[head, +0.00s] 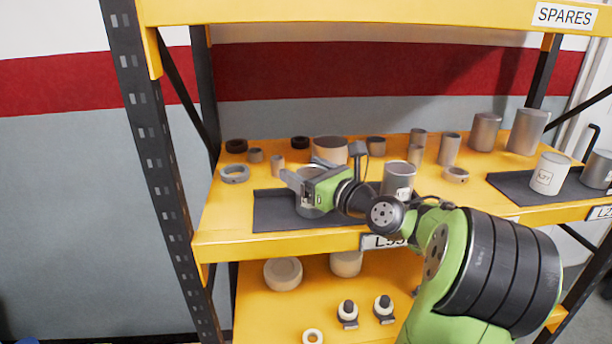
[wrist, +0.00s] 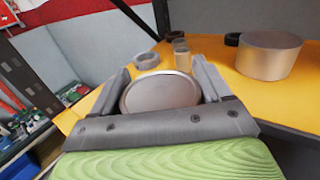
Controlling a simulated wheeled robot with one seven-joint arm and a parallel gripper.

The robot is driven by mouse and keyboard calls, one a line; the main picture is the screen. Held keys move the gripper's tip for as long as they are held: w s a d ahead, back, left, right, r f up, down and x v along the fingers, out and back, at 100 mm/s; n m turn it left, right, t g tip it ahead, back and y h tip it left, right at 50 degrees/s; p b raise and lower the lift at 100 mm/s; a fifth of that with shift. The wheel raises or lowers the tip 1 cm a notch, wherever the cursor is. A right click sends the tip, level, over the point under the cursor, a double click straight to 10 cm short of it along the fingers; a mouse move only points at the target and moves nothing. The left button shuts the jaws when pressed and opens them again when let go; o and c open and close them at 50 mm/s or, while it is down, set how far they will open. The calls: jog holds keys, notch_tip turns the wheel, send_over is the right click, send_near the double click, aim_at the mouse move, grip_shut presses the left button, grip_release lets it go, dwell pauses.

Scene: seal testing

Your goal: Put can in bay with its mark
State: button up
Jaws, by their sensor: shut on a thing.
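My gripper (head: 304,176) is over the left dark mat (head: 272,216) on the yellow shelf. It is shut on a grey metal can (head: 308,211), whose side shows below the fingers. In the wrist view the can's round lid (wrist: 160,94) sits between the two fingers. Its mark is not visible, and I cannot tell whether its base touches the mat. A grey can with a white label (head: 398,178) stands to the right, partly behind my arm. The bay label (head: 384,242) on the shelf edge is partly hidden by my arm.
Rings, small cylinders and a wide tan cylinder (head: 329,150) stand behind my gripper. A dark upright post (head: 150,140) bounds the left side.

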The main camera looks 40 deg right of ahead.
jog(key=o, duration=1.2)
jog(key=shift+s, duration=0.2)
jog(key=s, duration=1)
jog(key=shift+s+r+p, duration=0.15)
jog(key=shift+p, duration=0.2)
jog(key=shift+s+a, duration=0.1)
jog(key=shift+s, duration=0.55)
